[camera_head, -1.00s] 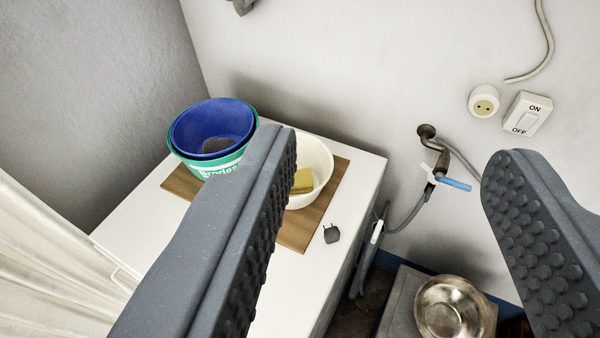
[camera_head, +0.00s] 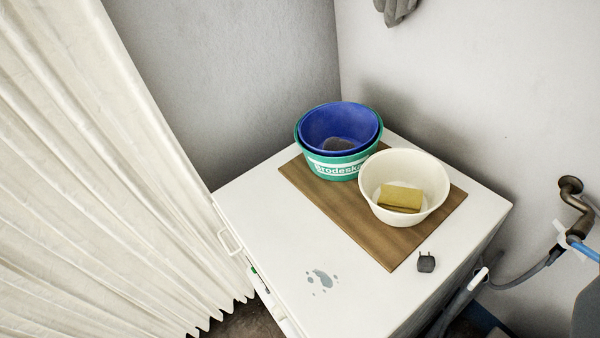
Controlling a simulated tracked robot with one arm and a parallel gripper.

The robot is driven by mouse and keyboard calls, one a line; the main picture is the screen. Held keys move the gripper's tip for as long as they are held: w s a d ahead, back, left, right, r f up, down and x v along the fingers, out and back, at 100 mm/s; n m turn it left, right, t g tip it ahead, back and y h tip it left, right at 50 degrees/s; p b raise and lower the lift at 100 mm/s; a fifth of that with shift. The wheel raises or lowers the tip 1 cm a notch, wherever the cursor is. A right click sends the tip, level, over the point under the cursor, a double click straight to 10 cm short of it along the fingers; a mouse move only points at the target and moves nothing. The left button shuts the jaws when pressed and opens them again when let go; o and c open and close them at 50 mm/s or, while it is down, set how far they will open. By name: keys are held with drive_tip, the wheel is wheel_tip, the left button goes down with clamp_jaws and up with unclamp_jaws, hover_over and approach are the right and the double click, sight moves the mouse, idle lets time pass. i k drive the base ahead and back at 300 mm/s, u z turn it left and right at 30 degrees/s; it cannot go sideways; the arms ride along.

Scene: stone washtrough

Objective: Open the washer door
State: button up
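The washer (camera_head: 270,210) is a white box seen from above, filling the lower middle of the view. Its left side, with a thin white handle-like loop (camera_head: 229,241) and a small green mark lower down, is seen only edge-on. I cannot make out the door itself. Part of my gripper (camera_head: 588,308), a grey rounded piece, shows at the lower right edge, to the right of the washer and apart from the handle in the picture. Its fingertips are out of frame, so I cannot tell whether it is open or shut.
On the washer are a brown board (camera_head: 330,210), nested blue and green tubs (camera_head: 338,170), a cream bowl (camera_head: 375,205) with a yellow sponge, and a dark plug (camera_head: 426,262). A pleated curtain (camera_head: 80,180) hangs at left. A tap (camera_head: 575,195) and hose are at right.

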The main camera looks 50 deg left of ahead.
sight(286, 325)
drive_tip(key=z, duration=0.1)
drive_tip(key=k, duration=1.9)
drive_tip(key=u, duration=0.8)
drive_tip(key=i, duration=1)
drive_tip(key=z, duration=0.05)
